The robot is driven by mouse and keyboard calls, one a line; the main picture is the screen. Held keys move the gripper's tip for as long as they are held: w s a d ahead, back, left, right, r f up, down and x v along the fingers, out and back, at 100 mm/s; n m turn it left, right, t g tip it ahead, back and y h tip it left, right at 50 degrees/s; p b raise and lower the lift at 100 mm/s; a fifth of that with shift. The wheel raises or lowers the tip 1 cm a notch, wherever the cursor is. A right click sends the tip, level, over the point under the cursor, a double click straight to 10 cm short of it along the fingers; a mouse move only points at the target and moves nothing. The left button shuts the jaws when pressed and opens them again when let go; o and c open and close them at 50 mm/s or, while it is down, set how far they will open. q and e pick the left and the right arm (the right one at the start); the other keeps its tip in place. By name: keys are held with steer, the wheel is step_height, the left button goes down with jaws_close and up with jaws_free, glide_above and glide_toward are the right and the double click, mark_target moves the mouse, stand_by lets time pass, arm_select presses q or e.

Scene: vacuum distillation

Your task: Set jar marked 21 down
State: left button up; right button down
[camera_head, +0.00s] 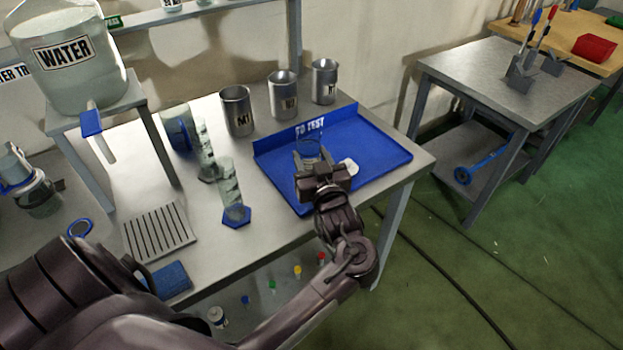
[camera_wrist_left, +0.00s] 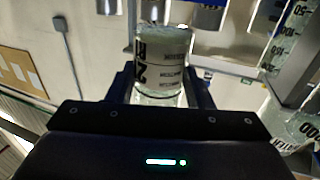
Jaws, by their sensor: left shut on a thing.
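The clear glass jar marked 21 (camera_wrist_left: 160,62) sits between the fingers of my left gripper (camera_wrist_left: 160,90), its black print turned in the left wrist view. In the head view the left gripper (camera_head: 318,168) is shut on the jar (camera_head: 309,146), over the blue tray (camera_head: 385,155) labelled TO TEST. My right gripper is out of view.
A small white round thing (camera_head: 349,167) lies on the tray, right of the gripper. Metal beakers (camera_head: 237,110) stand behind and left of the tray. Graduated cylinders (camera_head: 231,190) stand left of it. The tray's right part is clear.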

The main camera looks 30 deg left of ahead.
arm_select(q)
steer(key=shift+f, duration=3.5)
steer(key=shift+f, duration=0.1)
steer(key=o, duration=1.1)
